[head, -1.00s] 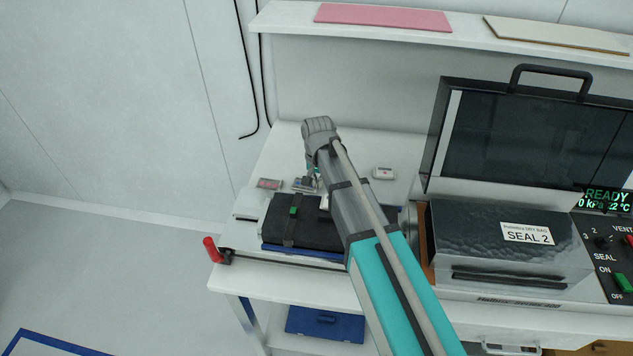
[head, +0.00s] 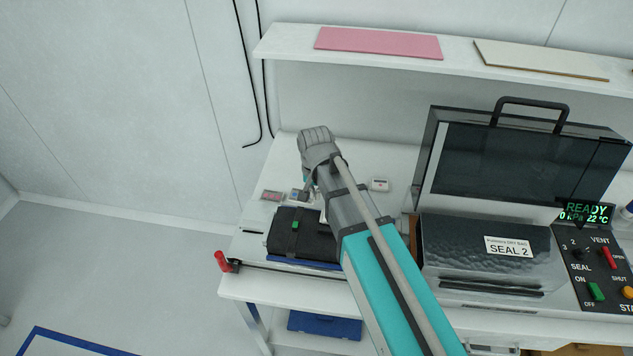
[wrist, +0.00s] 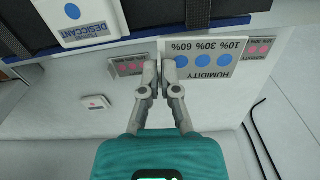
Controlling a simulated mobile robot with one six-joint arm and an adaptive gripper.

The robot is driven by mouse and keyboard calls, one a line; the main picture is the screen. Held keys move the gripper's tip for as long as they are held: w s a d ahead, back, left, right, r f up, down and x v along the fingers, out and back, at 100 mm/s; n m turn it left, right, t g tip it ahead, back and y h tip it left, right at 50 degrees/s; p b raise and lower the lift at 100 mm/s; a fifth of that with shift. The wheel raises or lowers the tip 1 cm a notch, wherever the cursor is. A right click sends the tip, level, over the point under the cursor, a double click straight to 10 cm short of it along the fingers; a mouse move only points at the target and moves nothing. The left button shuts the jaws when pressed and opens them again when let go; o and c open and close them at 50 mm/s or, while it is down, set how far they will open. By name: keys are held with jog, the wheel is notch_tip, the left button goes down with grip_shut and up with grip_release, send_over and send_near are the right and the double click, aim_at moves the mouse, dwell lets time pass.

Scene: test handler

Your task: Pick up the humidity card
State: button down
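The humidity card (wrist: 205,62) is a grey card with a row of blue dots marked 10%, 30% and 60%. In the wrist view it looks larger than the pink-dotted cards and partly covers one of them, so it appears raised above the table. My gripper (wrist: 160,66) has its fingertips nearly together at the card's left edge and appears shut on it. The exact contact is hard to see. In the head view the card (head: 298,195) shows small beside my gripper, whose fingertips are mostly hidden by my arm.
Pink-dotted cards lie on the table to the left (wrist: 128,66) and right (wrist: 262,47) in the wrist view. A black case (head: 310,242) and a desiccant packet (wrist: 82,18) are close by. A small white item (head: 379,184) lies right. The sealer (head: 490,255) stands further right.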

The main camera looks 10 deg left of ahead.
jog(key=s+r, duration=0.1)
jog(key=s, duration=0.1)
jog(key=s+p, duration=0.1)
jog(key=s, duration=0.1)
jog(key=s+r+p, duration=0.1)
jog(key=s, duration=0.1)
jog(key=shift+s+d+r, duration=0.1)
jog(key=shift+d+r, duration=0.25)
jog(key=shift+d, duration=0.05)
jog(key=shift+s, duration=0.15)
